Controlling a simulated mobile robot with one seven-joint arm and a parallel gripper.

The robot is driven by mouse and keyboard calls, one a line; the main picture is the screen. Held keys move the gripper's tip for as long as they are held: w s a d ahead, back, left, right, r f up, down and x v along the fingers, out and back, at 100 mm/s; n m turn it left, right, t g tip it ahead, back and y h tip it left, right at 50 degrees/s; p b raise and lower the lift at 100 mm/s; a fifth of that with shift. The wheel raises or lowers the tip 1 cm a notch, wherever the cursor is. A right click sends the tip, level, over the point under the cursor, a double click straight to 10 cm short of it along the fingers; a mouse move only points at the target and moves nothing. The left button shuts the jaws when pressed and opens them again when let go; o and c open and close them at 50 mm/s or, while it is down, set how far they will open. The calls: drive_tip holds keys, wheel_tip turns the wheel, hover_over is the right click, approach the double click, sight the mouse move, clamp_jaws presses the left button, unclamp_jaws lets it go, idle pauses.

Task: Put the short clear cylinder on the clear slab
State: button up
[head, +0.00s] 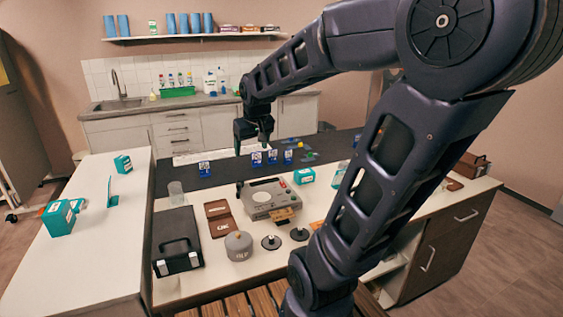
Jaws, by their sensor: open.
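My gripper (252,146) is open and points down over the dark mat at the back of the middle counter, with nothing visible between its fingers. A clear, pale cylinder (175,191) stands upright at the left end of that counter, behind the black case, well to the left of my gripper. Another clear object (340,174) stands at the right, partly hidden by my arm. I cannot tell for certain which is the short clear cylinder. I cannot make out the clear slab; it may be too small to see or hidden behind my arm.
Blue-and-white labelled markers (257,159) stand below my gripper on the dark mat (225,176). A grey instrument (270,198), a black case (177,241), a grey round pot (238,246) and a brown wallet-like case (219,217) fill the front. The left white counter (105,245) is mostly clear.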

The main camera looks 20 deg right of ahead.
drive_tip(key=s+d+m, duration=0.1)
drive_tip(key=s+d, duration=0.1)
drive_tip(key=s, duration=0.4)
drive_tip(key=s+d+m, duration=0.1)
drive_tip(key=s+d, duration=0.1)
drive_tip(key=s, duration=0.5)
drive_tip(key=shift+d+f, duration=0.2)
drive_tip(key=shift+d, duration=0.05)
idle(0.4)
